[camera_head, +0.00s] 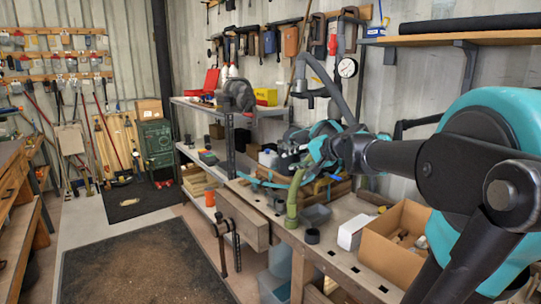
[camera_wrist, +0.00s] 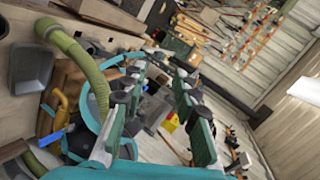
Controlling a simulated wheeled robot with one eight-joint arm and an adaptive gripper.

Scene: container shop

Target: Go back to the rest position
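My gripper (camera_wrist: 160,76) shows in the wrist view with its two green-padded fingers apart and nothing held between them. In the head view my gripper (camera_head: 285,150) is at the far end of my outstretched arm, over the back part of the workbench (camera_head: 335,246). A green curved hose (camera_head: 293,198) stands near it at the bench's front edge. The hose also shows at the left of the wrist view (camera_wrist: 82,62). Whether the gripper touches anything on the bench cannot be told.
A cardboard box (camera_head: 393,250) and a grey tray (camera_head: 315,214) sit on the bench, close below my arm. Metal shelving (camera_head: 229,140) stands behind. Tools hang on the wall. The floor with a dark mat (camera_head: 143,270) at left is free.

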